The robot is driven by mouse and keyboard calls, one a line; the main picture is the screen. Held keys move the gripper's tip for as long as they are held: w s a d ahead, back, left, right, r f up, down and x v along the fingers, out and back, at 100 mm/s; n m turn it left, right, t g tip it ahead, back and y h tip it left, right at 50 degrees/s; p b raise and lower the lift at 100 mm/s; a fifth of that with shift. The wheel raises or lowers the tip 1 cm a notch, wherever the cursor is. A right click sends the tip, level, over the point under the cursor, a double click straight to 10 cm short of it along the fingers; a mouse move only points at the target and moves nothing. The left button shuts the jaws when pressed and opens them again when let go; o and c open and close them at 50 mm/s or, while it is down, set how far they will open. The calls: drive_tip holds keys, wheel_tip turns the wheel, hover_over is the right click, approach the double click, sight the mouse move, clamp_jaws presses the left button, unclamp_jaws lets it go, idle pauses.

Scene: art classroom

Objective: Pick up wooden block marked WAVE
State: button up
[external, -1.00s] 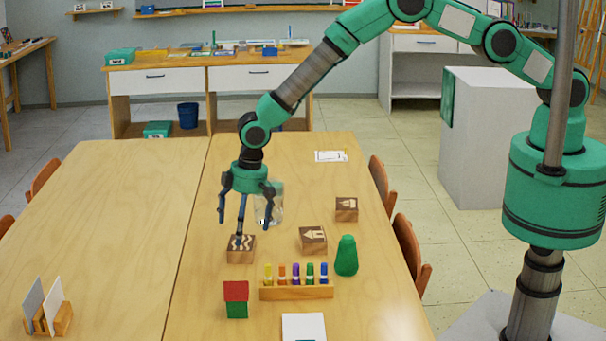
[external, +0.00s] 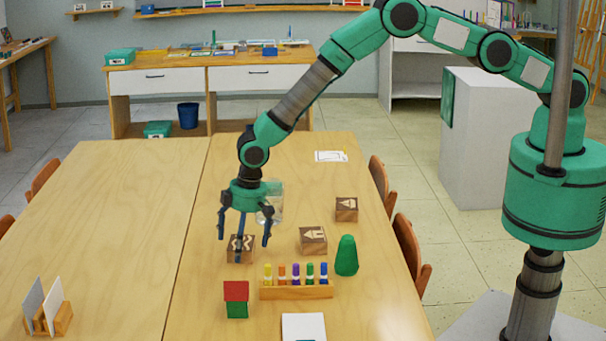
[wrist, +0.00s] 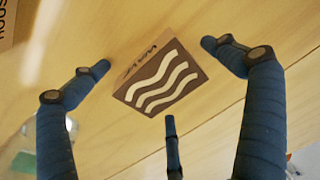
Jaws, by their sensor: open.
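The wooden block marked WAVE (external: 240,249) sits on the table, with light wavy lines on a dark top. It also shows in the wrist view (wrist: 162,83), where its lettered side faces up the picture. My gripper (external: 243,243) is above the block, pointing down, with its fingers spread. In the wrist view my gripper (wrist: 160,85) has its three blue fingers around the block, open and apart from it. The external view does not show clearly how much height is left between fingertips and block.
A clear glass (external: 271,203) stands just behind my gripper. Two other wooden blocks, one house-marked (external: 313,240) and one farther back (external: 346,209), stand to the right. The left tabletop is mostly clear.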

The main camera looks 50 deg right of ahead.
idle(0.3)
drive_tip(key=c, duration=1.6)
drive_tip(key=shift+c, duration=0.2)
drive_tip(key=shift+r, duration=0.15)
drive_tip(key=shift+r, duration=4.85)
